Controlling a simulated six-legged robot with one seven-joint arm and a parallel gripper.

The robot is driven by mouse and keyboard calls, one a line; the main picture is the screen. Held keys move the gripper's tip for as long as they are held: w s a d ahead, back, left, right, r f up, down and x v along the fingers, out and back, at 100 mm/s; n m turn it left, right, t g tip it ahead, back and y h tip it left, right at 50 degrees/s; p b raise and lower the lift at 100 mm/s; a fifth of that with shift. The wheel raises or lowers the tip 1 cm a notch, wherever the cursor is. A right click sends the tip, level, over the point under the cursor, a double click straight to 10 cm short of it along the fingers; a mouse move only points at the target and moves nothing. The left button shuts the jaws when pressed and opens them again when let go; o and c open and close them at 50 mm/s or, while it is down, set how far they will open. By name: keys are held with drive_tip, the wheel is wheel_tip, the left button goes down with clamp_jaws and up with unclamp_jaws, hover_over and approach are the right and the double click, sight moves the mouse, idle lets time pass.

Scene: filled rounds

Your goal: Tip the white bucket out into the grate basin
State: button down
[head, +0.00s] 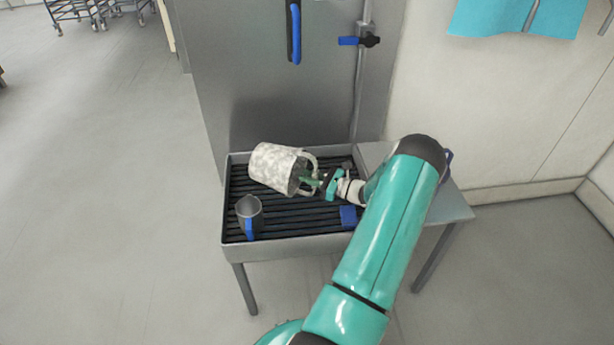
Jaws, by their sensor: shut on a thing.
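The white bucket (272,165), mottled with grey, is tilted over on its side above the grate basin (237,252). Its dark open mouth faces right, towards my gripper. My gripper (314,182) is at the mouth end and is shut on the bucket, by its handle or rim; which of these I cannot tell. The basin has a grey metal rim and dark slats. Whether the bucket touches the slats is unclear. I see no liquid coming from it, and its inside is mostly hidden.
A grey jug with a blue handle (250,215) stands on the slats at front left. A small blue block (348,215) sits at front right. A grey side table (450,207) adjoins the basin. A grey panel with a pipe and blue valve (358,41) rises behind.

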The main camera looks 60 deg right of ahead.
sight(282, 151)
drive_tip(key=shift+w+r+g, duration=0.1)
drive_tip(key=shift+r+g, duration=0.45)
drive_tip(key=shift+g, duration=0.15)
drive_tip(key=w+r+g, duration=0.2)
drive_tip(key=g, duration=0.1)
drive_tip(key=w+a+r+g+h, duration=0.1)
drive_tip(key=w+r+g, duration=0.1)
drive_tip(key=w+g, duration=0.1)
drive_tip(key=w+r+g+h, duration=0.1)
drive_tip(key=w+r+g, duration=0.1)
drive_tip(key=g, duration=0.1)
drive_tip(key=shift+w+a, duration=0.25)
drive_tip(key=shift+w, duration=0.05)
drive_tip(key=shift+w+a+r+g, duration=0.1)
drive_tip(key=shift+w+r+g, duration=0.4)
drive_tip(key=shift+r+g, duration=0.3)
drive_tip(key=w+r+g, duration=0.1)
drive_tip(key=w+r+g+h, duration=0.1)
drive_tip(key=r+g, duration=0.1)
drive_tip(key=w+r+g, duration=0.1)
drive_tip(key=shift+a+r, duration=0.15)
drive_tip(key=shift+a, duration=0.15)
drive_tip(key=shift+w+r+g+h, duration=0.35)
drive_tip(key=shift+r+g, duration=0.4)
drive_tip(key=shift+g, duration=0.25)
